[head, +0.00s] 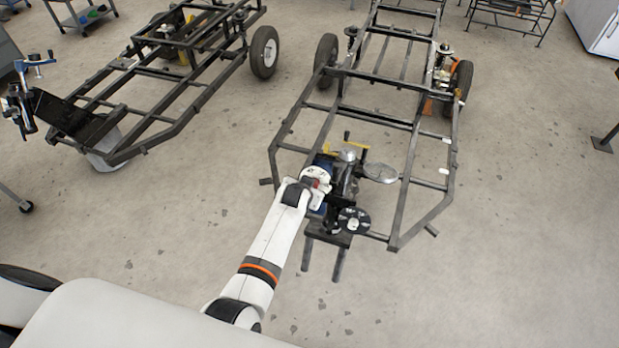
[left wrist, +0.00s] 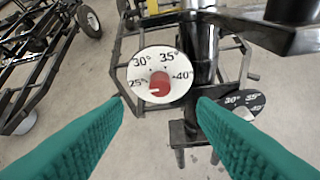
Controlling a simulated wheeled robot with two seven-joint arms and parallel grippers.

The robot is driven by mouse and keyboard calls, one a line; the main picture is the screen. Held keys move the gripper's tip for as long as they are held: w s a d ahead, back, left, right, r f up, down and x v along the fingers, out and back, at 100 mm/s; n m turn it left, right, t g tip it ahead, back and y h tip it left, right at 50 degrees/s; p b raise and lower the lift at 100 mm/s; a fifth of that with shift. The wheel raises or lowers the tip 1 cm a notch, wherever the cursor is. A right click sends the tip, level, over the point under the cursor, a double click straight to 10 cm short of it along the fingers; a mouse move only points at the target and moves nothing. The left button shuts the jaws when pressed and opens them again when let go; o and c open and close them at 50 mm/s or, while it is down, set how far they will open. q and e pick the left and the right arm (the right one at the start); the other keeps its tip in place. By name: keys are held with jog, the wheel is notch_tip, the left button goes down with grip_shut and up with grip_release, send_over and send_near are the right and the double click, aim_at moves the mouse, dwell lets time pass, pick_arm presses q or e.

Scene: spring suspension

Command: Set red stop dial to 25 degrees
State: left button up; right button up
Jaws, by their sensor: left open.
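The red stop dial is a red knob (left wrist: 160,83) on a round white plate (left wrist: 144,64) in the left wrist view. The plate carries black marks 25, 30, 35 and 40 degrees. A small pale mark shows on the knob's lower left side, below the 25 label; its exact reading is unclear. My left gripper (left wrist: 161,101) is open, its two green fingers spread below and either side of the knob, with nothing between them. In the head view the left gripper (head: 322,183) is at the fixture on the front of the frame, its fingers hard to make out. My right gripper is not shown.
A second, dark dial plate (left wrist: 245,104) sits lower right of the white one; a black disc (head: 353,220) shows in the head view. A dark metal post (left wrist: 200,50) stands close to the white plate. Frame rails (head: 395,235) surround the fixture. Open floor (head: 510,200) lies right.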

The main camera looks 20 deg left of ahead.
pick_arm(q)
jog(key=shift+p+v, duration=0.45)
jog(key=shift+v, duration=0.55)
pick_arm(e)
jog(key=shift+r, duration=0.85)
pick_arm(q)
jog(key=s+f+g+b, duration=0.2)
jog(key=s+f+b, duration=0.2)
jog(key=s+f, duration=0.9)
jog(key=s+f+g+b, duration=0.2)
jog(key=s+f+b, duration=0.3)
jog(key=s+f, duration=0.85)
jog(key=s+a+f+g+b, duration=0.2)
jog(key=s+f, duration=0.7)
jog(key=s, duration=0.3)
jog(key=s+a+f+g+b, duration=0.1)
jog(key=s+a+f+b, duration=0.2)
jog(key=s+f, duration=0.5)
jog(key=s, duration=0.4)
jog(key=shift+s+f+g+h, duration=0.3)
jog(key=shift+f+g, duration=0.1)
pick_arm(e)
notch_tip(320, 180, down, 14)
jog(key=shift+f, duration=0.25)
pick_arm(q)
jog(key=shift+b, duration=0.3)
